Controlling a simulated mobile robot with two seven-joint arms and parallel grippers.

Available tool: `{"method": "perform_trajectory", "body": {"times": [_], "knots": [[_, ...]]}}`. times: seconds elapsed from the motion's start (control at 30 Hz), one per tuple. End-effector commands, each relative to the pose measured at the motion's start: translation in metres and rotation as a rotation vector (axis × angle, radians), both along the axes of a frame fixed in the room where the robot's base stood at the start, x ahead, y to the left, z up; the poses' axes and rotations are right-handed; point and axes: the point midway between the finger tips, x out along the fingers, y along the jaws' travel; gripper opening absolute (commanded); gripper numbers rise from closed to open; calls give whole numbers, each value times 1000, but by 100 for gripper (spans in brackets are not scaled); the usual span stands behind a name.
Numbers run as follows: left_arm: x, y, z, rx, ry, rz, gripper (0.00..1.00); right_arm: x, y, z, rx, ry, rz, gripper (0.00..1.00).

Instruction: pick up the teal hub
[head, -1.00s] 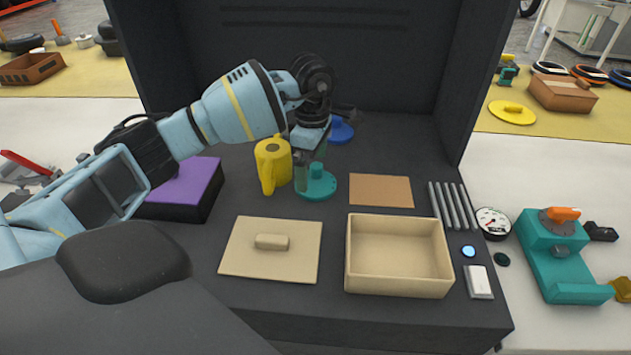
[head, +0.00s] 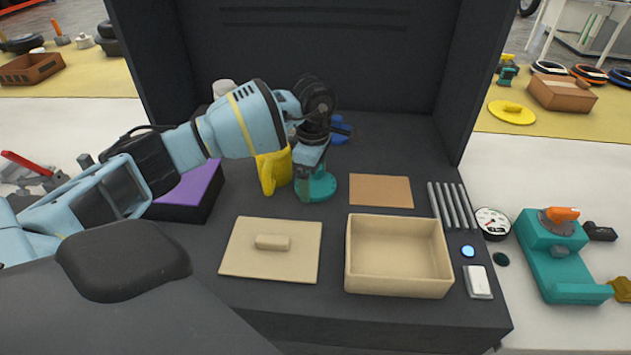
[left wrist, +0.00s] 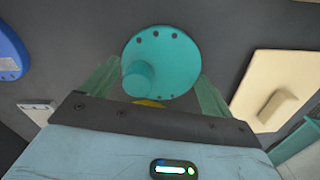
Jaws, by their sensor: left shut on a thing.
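The teal hub (head: 323,187), a round flange with a raised boss, sits on the dark bench right of the yellow jug (head: 271,172). In the left wrist view the hub (left wrist: 172,60) shows its boss and several dark holes, with a finger on either side. My left gripper (head: 308,192) is lowered onto the hub from above and shut on it. The gripper hides part of the hub in the head view, and the exact contact is hard to see. My right gripper is not in view.
A blue part (head: 340,131) stands behind the gripper. A purple-topped box (head: 190,186) is to the left. In front are a beige lid (head: 245,262) and an open beige box (head: 398,288). A brown mat (head: 380,191) and several grey rods (head: 447,206) lie to the right.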

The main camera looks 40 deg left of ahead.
Motion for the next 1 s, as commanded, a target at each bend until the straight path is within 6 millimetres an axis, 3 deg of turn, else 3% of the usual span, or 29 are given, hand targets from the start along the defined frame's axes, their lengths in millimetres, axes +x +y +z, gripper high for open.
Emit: {"method": "perform_trajectory", "body": {"times": [0.27,0.7,1.0], "knots": [[1,0,12,0,-3,0,55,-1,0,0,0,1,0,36],[1,0,87,0,-4,0,55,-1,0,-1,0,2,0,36],[0,0,101,-1,-1,0,55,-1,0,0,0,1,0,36]]}}
